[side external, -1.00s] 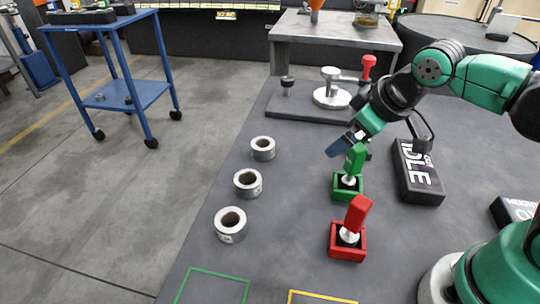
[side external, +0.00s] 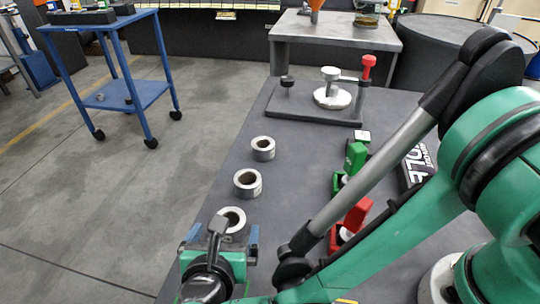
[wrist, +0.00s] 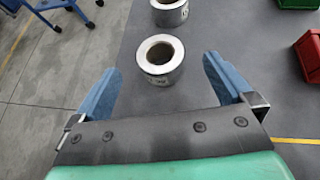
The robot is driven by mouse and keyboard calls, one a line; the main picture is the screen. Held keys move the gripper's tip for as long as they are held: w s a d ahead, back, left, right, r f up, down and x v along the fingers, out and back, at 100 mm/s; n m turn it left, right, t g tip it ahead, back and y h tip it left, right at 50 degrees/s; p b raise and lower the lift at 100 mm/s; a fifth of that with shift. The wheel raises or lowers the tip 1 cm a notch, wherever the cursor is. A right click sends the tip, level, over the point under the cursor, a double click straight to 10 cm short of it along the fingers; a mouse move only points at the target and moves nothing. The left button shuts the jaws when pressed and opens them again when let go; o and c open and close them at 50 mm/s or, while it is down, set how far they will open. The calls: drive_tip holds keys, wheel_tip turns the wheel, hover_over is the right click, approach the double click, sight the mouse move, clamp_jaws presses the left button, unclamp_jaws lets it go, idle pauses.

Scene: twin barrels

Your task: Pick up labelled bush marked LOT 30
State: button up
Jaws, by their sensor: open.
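Three grey metal bushes stand in a row on the dark table: the far bush (side external: 263,143), the middle bush (side external: 247,178) and the near bush (side external: 236,228). Each is a short hollow cylinder with a pale label; I cannot read the lot numbers. My gripper (side external: 222,238) is open and empty at the near bush, partly covering it in the side view. In the wrist view the near bush (wrist: 160,72) stands upright just ahead of and between the blue fingertips of my gripper (wrist: 162,68), apart from both. The middle bush (wrist: 171,14) is beyond it, cut off at the top.
A green holder (side external: 339,182) and a red holder (side external: 335,240) stand right of the bushes, partly behind my arm. A fixture with a red knob (side external: 368,62) stands at the back. The table's left edge is close to the bushes. A blue cart (side external: 140,95) stands on the floor.

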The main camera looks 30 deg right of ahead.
sight(231, 215)
drive_tip(key=shift+x, duration=2.75)
drive_tip(key=shift+a, duration=0.1)
clamp_jaws()
